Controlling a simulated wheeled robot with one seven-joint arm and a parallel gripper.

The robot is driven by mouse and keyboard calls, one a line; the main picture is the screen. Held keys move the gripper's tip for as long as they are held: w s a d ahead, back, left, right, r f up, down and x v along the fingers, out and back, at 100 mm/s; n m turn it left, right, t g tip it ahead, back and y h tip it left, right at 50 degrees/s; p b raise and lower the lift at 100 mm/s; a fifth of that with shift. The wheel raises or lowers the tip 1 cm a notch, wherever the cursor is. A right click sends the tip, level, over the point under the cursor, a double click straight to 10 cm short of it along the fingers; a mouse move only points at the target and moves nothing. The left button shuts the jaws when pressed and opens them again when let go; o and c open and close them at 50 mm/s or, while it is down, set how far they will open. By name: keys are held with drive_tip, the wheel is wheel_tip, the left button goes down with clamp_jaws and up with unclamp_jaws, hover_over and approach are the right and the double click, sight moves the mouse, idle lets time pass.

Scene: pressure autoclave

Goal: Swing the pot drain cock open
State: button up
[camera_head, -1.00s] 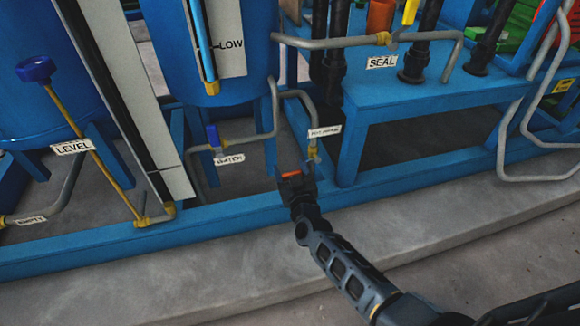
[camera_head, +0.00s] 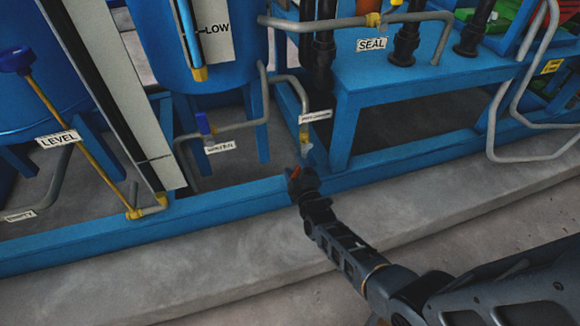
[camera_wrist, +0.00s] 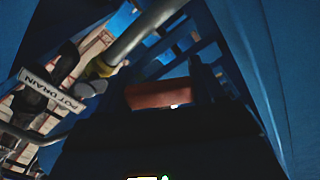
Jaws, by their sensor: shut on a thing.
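The pot drain pipe comes down to a yellow fitting (camera_head: 304,135) beside the white POT DRAIN label (camera_head: 315,116) in the head view. My gripper (camera_head: 297,174) is just below this fitting, low by the blue frame rail. A red-orange handle piece (camera_head: 294,172) shows at its jaws. In the wrist view the same red-orange piece (camera_wrist: 165,94) lies across the jaws, and my gripper (camera_wrist: 165,100) is shut on it. The label (camera_wrist: 50,90) and the yellow fitting (camera_wrist: 103,66) show to its left. The handle's joint to the cock is hidden.
Another valve with a blue handle (camera_head: 203,124) stands to the left. The blue stand (camera_head: 400,85) is close on the right. The blue base rail (camera_head: 230,212) runs beneath my gripper.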

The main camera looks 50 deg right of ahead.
drive_tip(key=d+n, duration=0.1)
drive_tip(key=s+f+n, duration=0.1)
drive_tip(key=n, duration=0.1)
drive_tip(key=shift+s+d+f+b, duration=0.1)
drive_tip(key=shift+s+d+b, duration=0.05)
drive_tip(key=shift+d+b, duration=0.25)
drive_tip(key=shift+s+d+n+b, duration=0.15)
drive_tip(key=shift+s+d+n, duration=0.2)
drive_tip(key=shift+n, duration=0.4)
drive_tip(key=shift+s+d+n+b, duration=0.2)
drive_tip(key=shift+d+n, duration=0.25)
drive_tip(key=shift+n, duration=0.3)
drive_tip(key=o, duration=1.2)
drive_tip(key=shift+c, duration=0.2)
drive_tip(key=p+v, duration=0.3)
drive_tip(key=v, duration=0.4)
drive_tip(key=shift+s+a, duration=0.2)
drive_tip(key=shift+s, duration=0.15)
